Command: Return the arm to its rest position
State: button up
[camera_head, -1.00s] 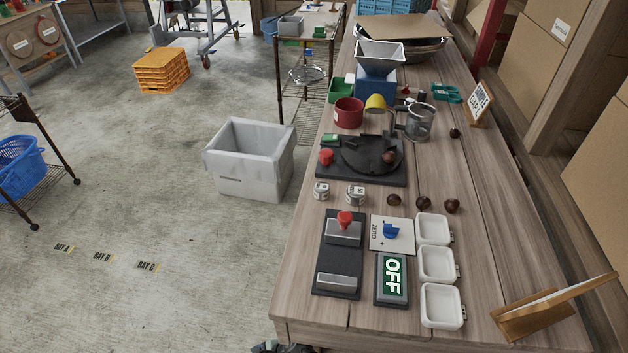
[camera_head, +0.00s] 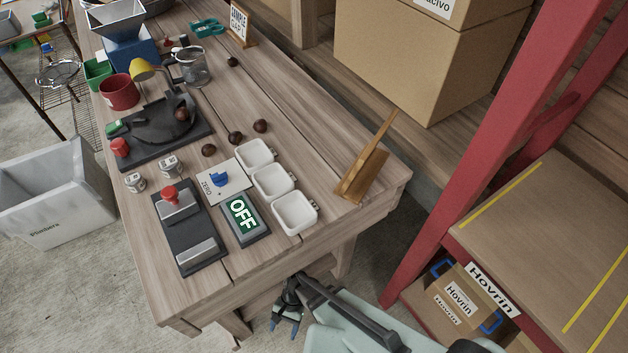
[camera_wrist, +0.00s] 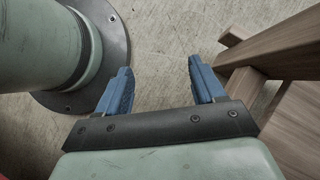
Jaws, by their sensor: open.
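My gripper (camera_head: 286,318) is low beside the near end of the wooden table (camera_head: 230,275), below its top, in the head view. In the wrist view its two blue fingers (camera_wrist: 160,88) are spread apart with nothing between them. Concrete floor shows beyond the fingertips. My round base stands at the left of the wrist view. A wooden table leg (camera_wrist: 246,88) is close to the right finger. My arm comes in from the bottom right of the head view.
A red-framed shelf (camera_head: 440,150) stands to the right. A grey bin (camera_head: 50,205) is on the floor at left.

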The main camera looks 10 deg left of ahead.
jog(key=w+d+r, duration=0.2)
jog(key=w+d, duration=0.1)
jog(key=d, duration=0.5)
jog(key=w+d+r, duration=0.1)
jog(key=w+d, duration=0.2)
jog(key=d, duration=0.5)
jog(key=s+d+r, duration=0.1)
jog(key=d+r, duration=0.1)
jog(key=d, duration=0.6)
jog(key=s+d+r+n+h, duration=0.1)
jog(key=d+r, duration=0.1)
jog(key=d, duration=0.7)
jog(key=shift+r, duration=0.15)
